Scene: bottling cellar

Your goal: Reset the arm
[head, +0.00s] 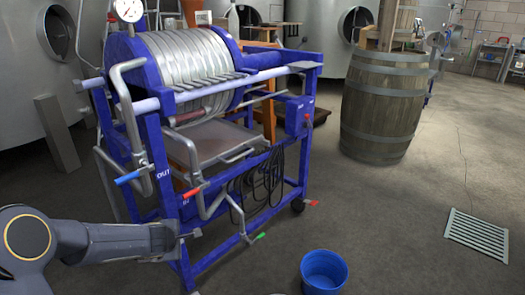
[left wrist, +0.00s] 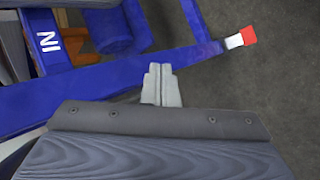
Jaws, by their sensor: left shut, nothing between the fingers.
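My left arm comes in from the lower left of the head view. Its gripper (head: 191,234) is in front of the lower front post of a blue-framed filter press (head: 168,185). In the left wrist view the two grey fingers (left wrist: 161,84) are together with nothing between them. The blue frame (left wrist: 90,88) with an "IN" label lies beyond the fingers. I cannot tell whether the fingers touch the frame. A valve lever with a red end (left wrist: 248,36) shows at the upper right there. My right gripper is in neither view.
The press has a blue-handled lever (head: 128,178), a red-handled lever (head: 193,192) and a green-handled lever (head: 259,237). A blue bucket (head: 324,272) stands on the floor. A wooden barrel (head: 383,105) and a floor grate (head: 478,234) are at the right, with open floor between.

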